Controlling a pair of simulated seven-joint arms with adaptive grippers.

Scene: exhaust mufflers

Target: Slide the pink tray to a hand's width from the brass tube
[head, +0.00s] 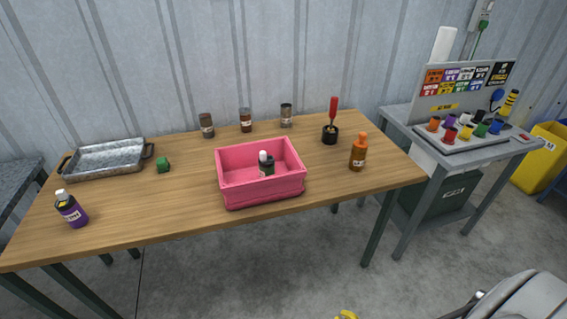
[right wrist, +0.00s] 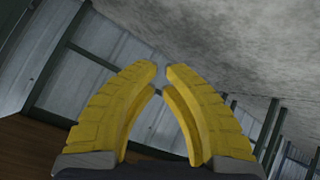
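The pink tray (head: 262,190) is a deep, open, rectangular box near the front middle of the wooden table. A small dark bottle with a white cap (head: 266,164) stands in it. I see no brass tube in either view. My right gripper (right wrist: 161,76) shows two yellow fingers in the right wrist view, with a narrow empty gap between their tips; it is away from the tray. A bit of yellow finger shows at the bottom edge of the head view. My left gripper is not in view.
Several brown jars (head: 206,126) stand behind. An orange bottle (head: 358,153) and red-handled brush in a black pot (head: 331,134) stand right. Bare wood lies between them.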

